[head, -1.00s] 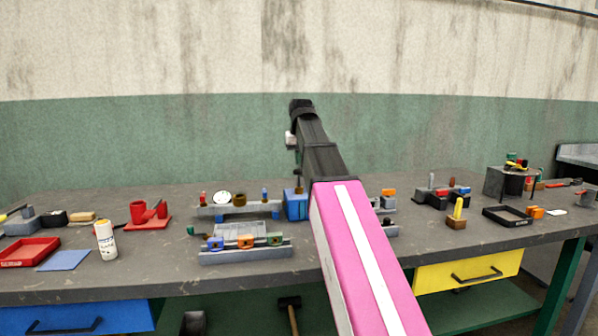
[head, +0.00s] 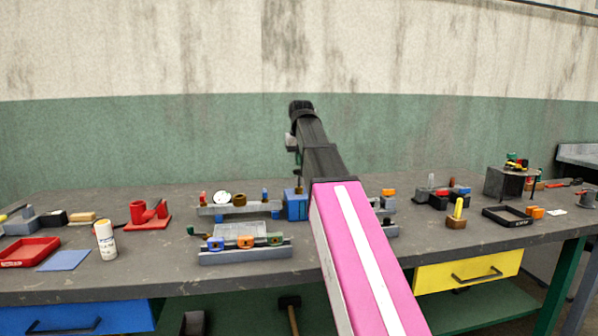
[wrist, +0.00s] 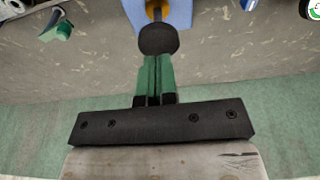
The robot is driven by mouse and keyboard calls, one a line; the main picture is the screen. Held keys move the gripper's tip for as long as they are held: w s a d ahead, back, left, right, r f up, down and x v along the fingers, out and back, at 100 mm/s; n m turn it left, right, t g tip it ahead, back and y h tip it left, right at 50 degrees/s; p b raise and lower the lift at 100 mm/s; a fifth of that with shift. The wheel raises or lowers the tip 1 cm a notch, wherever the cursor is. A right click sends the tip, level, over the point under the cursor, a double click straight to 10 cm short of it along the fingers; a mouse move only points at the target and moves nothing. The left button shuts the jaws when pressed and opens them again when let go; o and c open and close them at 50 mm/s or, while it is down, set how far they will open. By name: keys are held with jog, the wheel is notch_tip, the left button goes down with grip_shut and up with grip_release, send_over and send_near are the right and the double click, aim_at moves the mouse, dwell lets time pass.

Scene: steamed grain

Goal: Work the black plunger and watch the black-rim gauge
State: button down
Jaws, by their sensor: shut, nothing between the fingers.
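The plunger's round black knob (wrist: 158,39) sits on an orange stem above a blue block (wrist: 185,12). In the head view the blue block (head: 295,206) stands mid-bench, partly hidden by my arm. My gripper (wrist: 155,58) is shut and empty, its green fingers pointing at the knob. The fingertips overlap the knob's edge; I cannot tell whether they touch it. A white-faced gauge (head: 222,198) stands left of the blue block. A round white dial, apparently this gauge (wrist: 314,9), is cut off at the wrist view's top right corner; its reading is illegible.
A rail with coloured blocks (head: 245,256) lies in front of the gauge. A white bottle (head: 106,240), red tray (head: 28,252) and red fixture (head: 148,214) are at left. A black tray (head: 507,216) is at right. My pink arm covers the middle of the bench.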

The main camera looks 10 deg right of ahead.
aim_at(299, 170)
jog(key=shift+f, duration=2.35)
jog(key=shift+r, duration=3.85)
jog(key=shift+f, duration=1.3)
